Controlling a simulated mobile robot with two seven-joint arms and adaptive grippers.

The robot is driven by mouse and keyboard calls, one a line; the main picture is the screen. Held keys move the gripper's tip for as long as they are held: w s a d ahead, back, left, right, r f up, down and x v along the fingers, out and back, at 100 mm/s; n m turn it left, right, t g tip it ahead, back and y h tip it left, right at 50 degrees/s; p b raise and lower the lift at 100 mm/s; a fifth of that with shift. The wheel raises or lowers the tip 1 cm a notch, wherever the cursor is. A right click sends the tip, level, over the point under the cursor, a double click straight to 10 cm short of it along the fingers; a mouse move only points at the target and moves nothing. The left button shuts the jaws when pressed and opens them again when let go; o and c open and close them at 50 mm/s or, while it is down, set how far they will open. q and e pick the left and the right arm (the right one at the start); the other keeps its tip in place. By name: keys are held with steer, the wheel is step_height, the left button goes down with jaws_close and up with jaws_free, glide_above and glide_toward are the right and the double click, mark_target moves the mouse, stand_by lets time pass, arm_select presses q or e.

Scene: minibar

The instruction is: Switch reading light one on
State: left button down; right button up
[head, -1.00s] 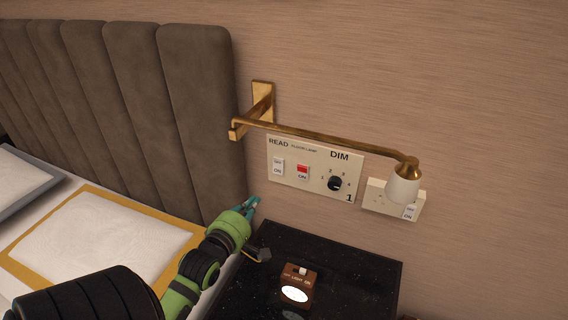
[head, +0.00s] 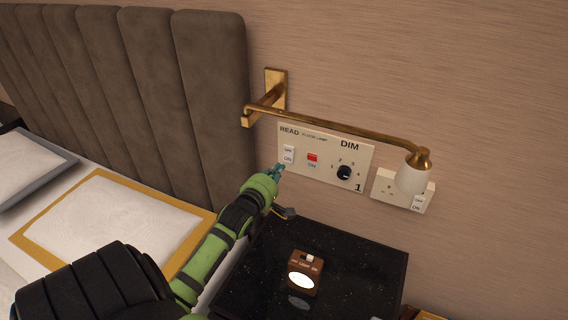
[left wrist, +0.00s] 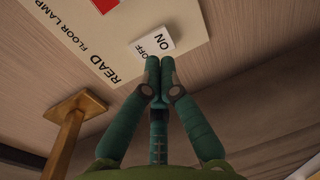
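The cream switch panel (head: 325,158) is on the wall, marked READ, FLOOR LAMP, DIM and 1. Its white READ rocker switch (head: 288,155) is at the left end and shows large in the left wrist view (left wrist: 152,44). The reading light (head: 411,178) is a white shade on a brass arm above the panel; it does not look lit. My left gripper (head: 279,168) is at the panel's lower left, just below the READ rocker. In the left wrist view its fingertips (left wrist: 160,62) are together at the rocker's edge; contact is unclear. My right gripper is not in view.
A red floor-lamp switch (head: 312,158) and black dimmer knob (head: 344,173) are on the same panel. A wall socket (head: 402,190) is to its right. A black bedside table (head: 350,262) below holds a small brown lamp box (head: 304,272). The padded headboard (head: 200,95) is at left.

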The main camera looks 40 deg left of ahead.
mark_target(288, 158)
arm_select(q)
steer(key=x, duration=0.3)
steer(key=shift+w+a, duration=0.1)
steer(key=shift+w, duration=0.2)
steer(key=shift+w+a, duration=0.1)
steer(key=shift+w, duration=0.2)
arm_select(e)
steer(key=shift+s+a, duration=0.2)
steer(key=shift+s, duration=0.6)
arm_select(q)
steer(key=shift+f, duration=0.1)
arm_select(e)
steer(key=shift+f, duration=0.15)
arm_select(q)
steer(key=shift+w+f+t+b, duration=0.25)
steer(key=shift+f+t+b, duration=0.2)
steer(key=shift+b, duration=0.75)
steer(key=shift+a+r, duration=0.1)
steer(key=shift+r, duration=0.4)
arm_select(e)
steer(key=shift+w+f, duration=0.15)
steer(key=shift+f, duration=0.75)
